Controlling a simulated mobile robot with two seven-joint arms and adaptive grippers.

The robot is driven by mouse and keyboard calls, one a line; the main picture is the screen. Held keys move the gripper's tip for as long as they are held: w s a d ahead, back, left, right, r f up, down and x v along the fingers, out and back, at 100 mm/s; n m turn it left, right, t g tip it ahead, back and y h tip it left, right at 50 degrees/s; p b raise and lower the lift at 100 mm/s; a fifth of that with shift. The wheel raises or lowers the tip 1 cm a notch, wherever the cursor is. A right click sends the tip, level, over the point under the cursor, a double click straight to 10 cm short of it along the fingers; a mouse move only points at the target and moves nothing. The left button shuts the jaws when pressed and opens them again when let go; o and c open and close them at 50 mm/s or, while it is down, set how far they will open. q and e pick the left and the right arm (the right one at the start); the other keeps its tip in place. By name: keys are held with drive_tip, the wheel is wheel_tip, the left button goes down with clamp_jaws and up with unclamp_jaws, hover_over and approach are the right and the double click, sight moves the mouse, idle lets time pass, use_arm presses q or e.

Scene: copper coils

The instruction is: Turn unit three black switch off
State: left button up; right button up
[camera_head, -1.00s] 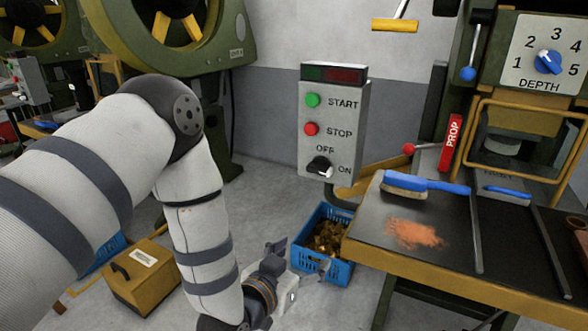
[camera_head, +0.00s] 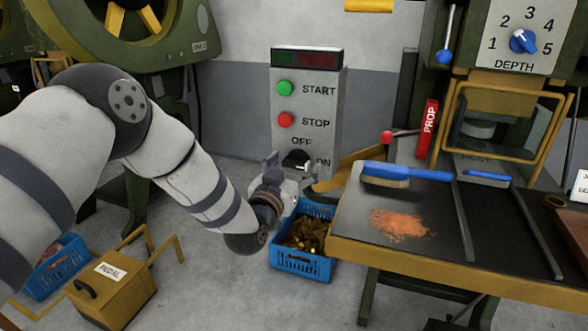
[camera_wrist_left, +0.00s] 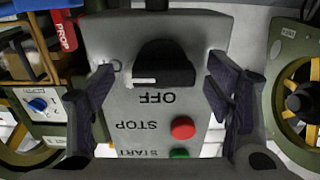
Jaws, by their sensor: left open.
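The black switch (camera_head: 296,159) is a rotary knob low on the grey control box (camera_head: 335,110), under the red STOP button (camera_head: 286,120). In the left wrist view the knob (camera_wrist_left: 165,63) is large and upside down, and its white mark points left, toward the partly hidden ON label and away from OFF. My left gripper (camera_head: 290,173) is open and empty just in front of the knob, covering its lower part in the head view. In the left wrist view its fingers stand on either side of the knob, apart from it. My right gripper is out of view.
A green START button (camera_head: 285,88) is above STOP. A blue crate (camera_head: 302,265) of metal pieces stands on the floor below. To the right is a workbench (camera_head: 440,276) with a blue brush (camera_head: 405,174) and a red PROP bar (camera_head: 427,129). A yellow pedal box (camera_head: 112,297) is at lower left.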

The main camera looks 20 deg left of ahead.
use_arm(q)
drive_tip(key=c, duration=1.1)
drive_tip(key=shift+c, duration=0.2)
drive_tip(key=shift+n, duration=0.4)
drive_tip(key=shift+n+p, duration=0.3)
drive_tip(key=shift+n, duration=0.8)
drive_tip(key=n, duration=0.3)
drive_tip(key=shift+n, duration=0.3)
drive_tip(key=n, duration=0.8)
drive_tip(key=shift+f+n+b, duration=0.1)
drive_tip(key=shift+n+b, duration=0.6)
drive_tip(key=shift+n, duration=0.9)
